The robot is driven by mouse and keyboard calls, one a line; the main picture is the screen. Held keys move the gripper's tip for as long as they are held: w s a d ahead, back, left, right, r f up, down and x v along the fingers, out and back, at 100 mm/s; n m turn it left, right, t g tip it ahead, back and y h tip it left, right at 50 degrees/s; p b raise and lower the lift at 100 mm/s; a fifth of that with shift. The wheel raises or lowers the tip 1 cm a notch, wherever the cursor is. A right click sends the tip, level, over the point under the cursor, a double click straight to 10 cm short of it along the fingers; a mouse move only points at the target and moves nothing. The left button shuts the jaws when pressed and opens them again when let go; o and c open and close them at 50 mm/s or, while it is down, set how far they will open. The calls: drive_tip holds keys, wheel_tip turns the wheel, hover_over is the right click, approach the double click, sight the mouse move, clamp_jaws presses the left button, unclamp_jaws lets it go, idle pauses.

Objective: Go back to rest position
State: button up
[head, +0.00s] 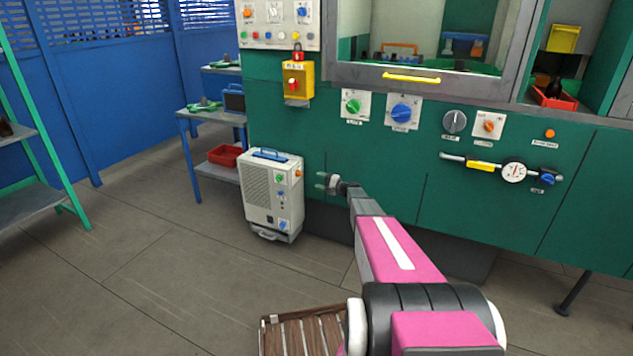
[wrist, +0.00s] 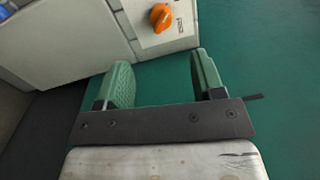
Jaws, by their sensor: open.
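My gripper (head: 321,181) is at the end of my extended pink and grey arm, in front of the green machine cabinet (head: 385,180). It is beside the right edge of the light grey portable unit (head: 270,195). The wrist view shows my gripper (wrist: 160,75) from behind, with two green fingers apart and nothing between them. Beyond the fingers are an orange knob (wrist: 160,17) on a white plate and the plain green cabinet surface (wrist: 270,75). Any contact with the unit or cabinet cannot be told.
A dark bottle (head: 555,88) stands in a red bin (head: 545,99) at the upper right. A wooden crate (head: 300,333) is near my arm's base. A blue side table (head: 185,115) and a shelf (head: 30,205) stand left. Floor (head: 130,270) at the left is clear.

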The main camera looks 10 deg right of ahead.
drive_tip(key=s+a+n+g+h, duration=0.2)
drive_tip(key=s+a+g, duration=0.15)
drive_tip(key=s, duration=0.55)
drive_tip(key=s+a+n+g+h, duration=0.1)
drive_tip(key=s+a+g+h, duration=0.1)
drive_tip(key=s+a, duration=0.5)
drive_tip(key=s+a+n+g+h, duration=0.1)
drive_tip(key=s+a+n+g, duration=0.15)
drive_tip(key=s, duration=0.85)
drive_tip(key=s+d+r+n+g+h, duration=0.1)
drive_tip(key=s+h, duration=0.4)
drive_tip(key=s, duration=0.7)
drive_tip(key=s+d+r+n+g+h, duration=0.1)
drive_tip(key=s+d+r+g+h, duration=0.1)
drive_tip(key=s, duration=1)
wheel_tip(320, 180, up, 2)
drive_tip(key=d+h, duration=0.1)
drive_tip(key=h, duration=0.2)
drive_tip(key=shift+d+r+n, duration=0.15)
drive_tip(key=shift+d+n, duration=0.05)
drive_tip(key=shift+n, duration=0.15)
drive_tip(key=shift+w, duration=0.1)
